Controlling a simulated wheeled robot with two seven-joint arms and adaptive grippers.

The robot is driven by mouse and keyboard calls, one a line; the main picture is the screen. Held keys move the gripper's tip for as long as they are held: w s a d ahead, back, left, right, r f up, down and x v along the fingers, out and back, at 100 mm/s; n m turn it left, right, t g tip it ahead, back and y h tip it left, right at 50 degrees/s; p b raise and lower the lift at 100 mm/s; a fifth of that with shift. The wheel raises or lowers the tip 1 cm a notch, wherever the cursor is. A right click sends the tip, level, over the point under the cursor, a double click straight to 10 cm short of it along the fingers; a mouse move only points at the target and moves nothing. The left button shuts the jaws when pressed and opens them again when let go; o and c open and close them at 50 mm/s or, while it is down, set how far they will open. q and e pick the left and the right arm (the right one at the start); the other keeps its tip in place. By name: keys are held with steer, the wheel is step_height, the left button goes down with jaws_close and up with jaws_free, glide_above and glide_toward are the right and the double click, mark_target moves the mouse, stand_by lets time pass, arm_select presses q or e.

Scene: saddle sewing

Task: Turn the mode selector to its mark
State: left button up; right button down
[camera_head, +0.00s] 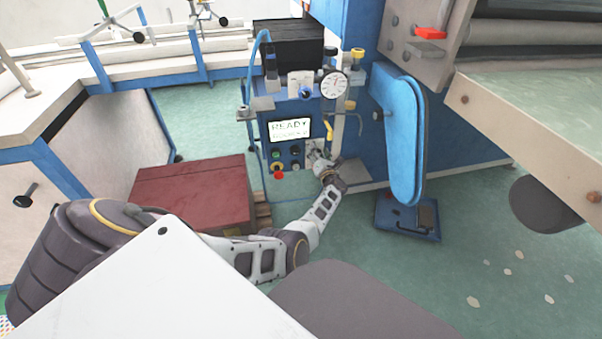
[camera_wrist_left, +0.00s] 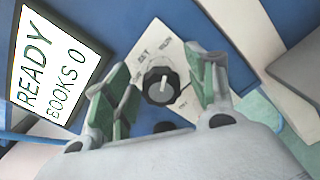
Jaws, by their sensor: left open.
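The mode selector (camera_wrist_left: 160,84) is a round black knob with a light pointer line, on a pale label plate (camera_wrist_left: 150,50) with printed words, fixed to the blue machine panel. In the left wrist view it lies between the fingers of my left gripper (camera_wrist_left: 160,95), which is open with green-padded fingers on either side. I cannot tell whether the fingers touch the knob. In the head view my left gripper (camera_head: 317,155) reaches the panel right of the lower buttons and hides the knob. My right gripper is not in view.
A lit display (camera_head: 290,129) reading READY sits above the buttons, including a red button (camera_head: 278,175). A pressure gauge (camera_head: 334,84) is higher up. A blue guard (camera_head: 401,140) hangs to the right.

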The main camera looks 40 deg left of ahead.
arm_select(q)
steer(key=shift+n+p, duration=0.3)
steer(key=shift+n, duration=1)
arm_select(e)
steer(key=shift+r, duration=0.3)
arm_select(q)
steer(key=shift+n, duration=0.6)
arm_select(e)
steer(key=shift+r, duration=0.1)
